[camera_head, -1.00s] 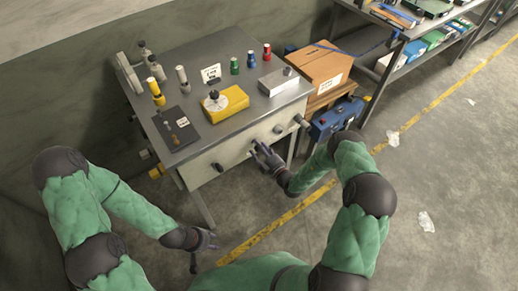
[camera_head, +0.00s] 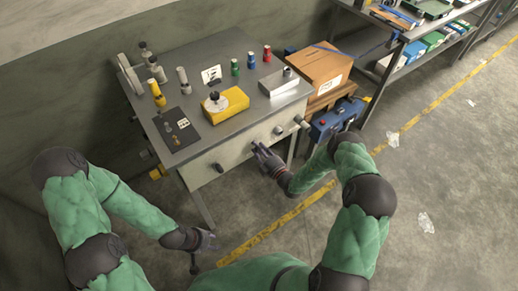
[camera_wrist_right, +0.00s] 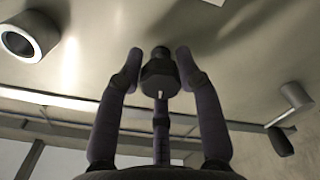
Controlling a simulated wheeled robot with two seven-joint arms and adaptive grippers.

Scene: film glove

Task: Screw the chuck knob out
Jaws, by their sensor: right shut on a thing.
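The chuck knob (camera_wrist_right: 160,76) is a dark faceted knob on a short stem at the bench's pale front face, seen in the right wrist view. My right gripper (camera_wrist_right: 160,66) has its fingers on either side of it and is shut on it. In the head view my right gripper (camera_head: 257,148) is at the middle of the front face, and its fingers mostly hide the knob. My left gripper (camera_head: 203,252) hangs low in front of the bench, away from everything, with its fingers apart and empty.
The metal bench (camera_head: 205,65) carries a yellow block (camera_head: 232,105), a black plate (camera_head: 172,124), a grey box (camera_head: 278,83) and several coloured posts. Other knobs stick out of the front face. A cardboard box (camera_head: 322,66) and a blue case (camera_head: 330,122) stand to the right.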

